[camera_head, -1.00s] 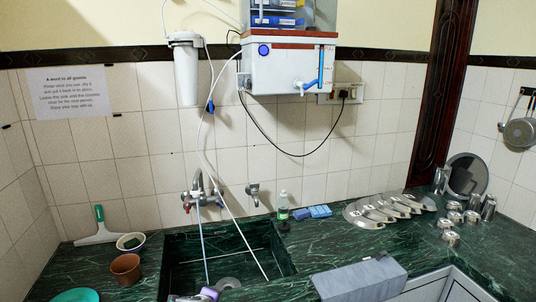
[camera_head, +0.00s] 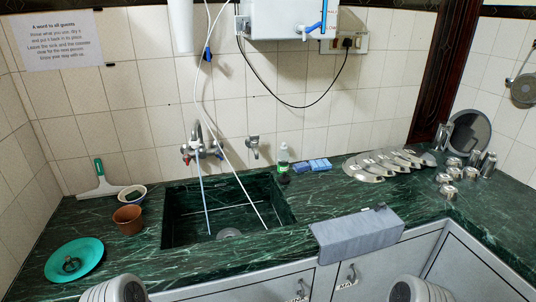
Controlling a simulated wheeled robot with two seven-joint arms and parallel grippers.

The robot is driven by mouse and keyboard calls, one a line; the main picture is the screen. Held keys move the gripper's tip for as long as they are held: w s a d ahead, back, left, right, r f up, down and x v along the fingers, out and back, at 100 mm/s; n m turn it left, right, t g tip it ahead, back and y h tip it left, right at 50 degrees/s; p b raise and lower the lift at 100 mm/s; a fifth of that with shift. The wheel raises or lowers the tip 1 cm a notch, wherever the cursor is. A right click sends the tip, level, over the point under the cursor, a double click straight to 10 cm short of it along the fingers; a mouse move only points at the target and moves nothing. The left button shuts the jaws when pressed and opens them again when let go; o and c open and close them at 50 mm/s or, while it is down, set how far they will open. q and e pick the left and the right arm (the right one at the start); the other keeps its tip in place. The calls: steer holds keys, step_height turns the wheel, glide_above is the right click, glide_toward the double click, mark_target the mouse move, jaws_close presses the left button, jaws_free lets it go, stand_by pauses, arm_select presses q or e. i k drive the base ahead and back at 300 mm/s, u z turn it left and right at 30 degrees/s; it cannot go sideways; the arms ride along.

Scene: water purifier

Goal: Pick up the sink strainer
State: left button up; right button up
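A round grey metal piece (camera_head: 229,233) lies on the bottom of the dark green sink (camera_head: 180,215), near its front wall. It may be the sink strainer or the fixed drain; I cannot tell. A small dark ring-like thing (camera_head: 71,265) lies on a teal plate (camera_head: 88,254) at the left of the counter, and it is too small to name surely. Two light grey rounded parts of my arms show at the bottom edge, one left and one right. Neither gripper is in view, and nothing held by them shows.
A grey cloth (camera_head: 357,238) hangs over the front edge. White tubes (camera_head: 243,181) run down into the sink. Metal lids (camera_head: 363,172) and cups lie right.

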mark_target(69, 260)
steer(key=u, duration=0.7)
steer(key=i, duration=0.7)
steer(key=u, duration=1.5)
